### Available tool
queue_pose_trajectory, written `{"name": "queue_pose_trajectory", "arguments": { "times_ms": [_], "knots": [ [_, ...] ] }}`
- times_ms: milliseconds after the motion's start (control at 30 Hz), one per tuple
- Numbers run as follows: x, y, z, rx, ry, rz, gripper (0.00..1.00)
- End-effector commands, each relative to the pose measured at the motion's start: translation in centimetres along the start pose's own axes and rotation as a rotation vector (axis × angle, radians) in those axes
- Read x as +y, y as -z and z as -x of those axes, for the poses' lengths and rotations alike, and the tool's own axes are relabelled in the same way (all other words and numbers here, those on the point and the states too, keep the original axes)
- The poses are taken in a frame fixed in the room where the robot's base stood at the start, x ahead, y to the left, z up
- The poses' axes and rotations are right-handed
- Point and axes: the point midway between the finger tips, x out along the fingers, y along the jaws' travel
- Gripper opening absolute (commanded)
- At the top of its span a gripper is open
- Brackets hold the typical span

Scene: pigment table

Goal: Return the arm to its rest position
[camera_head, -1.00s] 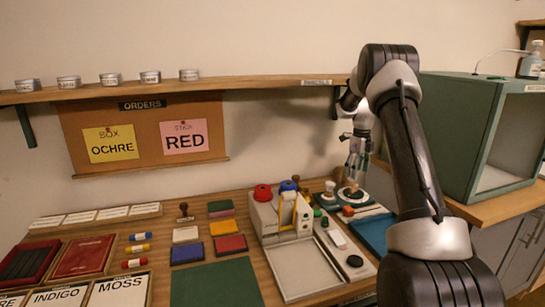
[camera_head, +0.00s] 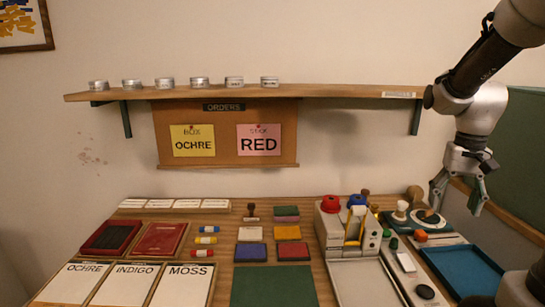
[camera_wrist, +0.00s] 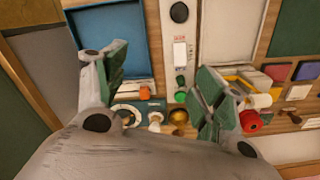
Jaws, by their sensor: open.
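My gripper (camera_head: 458,200) hangs open and empty at the right, above the far right part of the table. It points down, near the white round dish (camera_head: 428,217) and the blue tray (camera_head: 465,268), and touches nothing that I can see. In the wrist view my gripper (camera_wrist: 160,85) shows two green-padded fingers spread wide apart, with nothing between them but the table below. My arm reaches in from the upper right of the head view, bent at the elbow.
A machine with red and blue knobs (camera_head: 342,232) stands left of my gripper. A green cabinet (camera_head: 515,160) is close on the right. A wooden shelf (camera_head: 350,92) with several tins runs along the wall. Stamps, pads and cards cover the table's left and middle.

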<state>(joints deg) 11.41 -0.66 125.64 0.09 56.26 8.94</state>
Motion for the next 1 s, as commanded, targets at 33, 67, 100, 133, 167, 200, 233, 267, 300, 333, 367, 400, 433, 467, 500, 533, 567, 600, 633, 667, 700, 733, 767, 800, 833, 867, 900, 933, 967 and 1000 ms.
{"name": "queue_pose_trajectory", "arguments": {
  "times_ms": [33,67,100,133,167,200,233,267,300,333,367,400,433,467,500,533,567,600,633,667,700,733,767,800,833,867,900,933,967,1000],
  "knots": [
    [-0.3,-2.6,1.0,0.031,0.004,0.073,0.7],
    [-0.4,-3.9,1.4,0.047,0.006,0.115,0.7],
    [-0.5,-5.7,1.9,0.069,0.007,0.162,0.7],
    [-0.6,-7.0,2.1,0.086,0.009,0.192,0.7],
    [-0.6,-8.2,2.4,0.105,0.011,0.217,0.7],
    [-0.6,-9.8,2.6,0.131,0.014,0.241,0.7],
    [-0.7,-10.9,2.8,0.15,0.017,0.252,0.7],
    [-0.7,-11.8,3.0,0.172,0.02,0.262,0.7],
    [-0.7,-13.0,3.1,0.199,0.025,0.274,0.7],
    [-0.8,-13.7,3.3,0.221,0.029,0.284,0.7],
    [-0.8,-14.3,3.5,0.242,0.033,0.292,0.7],
    [-0.9,-14.8,3.8,0.271,0.039,0.303,0.7],
    [-0.9,-15.2,4.2,0.293,0.043,0.311,0.7],
    [-1.0,-15.4,4.5,0.314,0.048,0.317,0.7],
    [-1.1,-15.5,5.1,0.341,0.053,0.325,0.7],
    [-1.2,-15.6,5.5,0.359,0.057,0.33,0.7],
    [-1.3,-15.7,5.8,0.371,0.06,0.335,0.7],
    [-1.4,-15.8,6.0,0.385,0.064,0.34,0.7],
    [-1.5,-15.8,6.2,0.391,0.065,0.343,0.7],
    [-1.5,-15.8,6.3,0.395,0.067,0.345,0.7],
    [-1.6,-15.8,6.3,0.395,0.068,0.35,0.7],
    [-1.7,-15.8,6.2,0.394,0.068,0.351,0.7],
    [-1.7,-15.8,6.2,0.393,0.067,0.351,0.7],
    [-1.7,-15.8,6.2,0.393,0.067,0.351,0.7],
    [-1.7,-15.8,6.2,0.393,0.067,0.35,0.7],
    [-1.7,-15.8,6.2,0.393,0.067,0.35,0.7],
    [-1.7,-15.8,6.2,0.393,0.067,0.35,0.7],
    [-1.7,-15.8,6.2,0.393,0.067,0.35,0.7],
    [-1.7,-15.8,6.2,0.393,0.067,0.35,0.7],
    [-1.7,-15.8,6.3,0.392,0.067,0.35,0.7]
  ]
}}
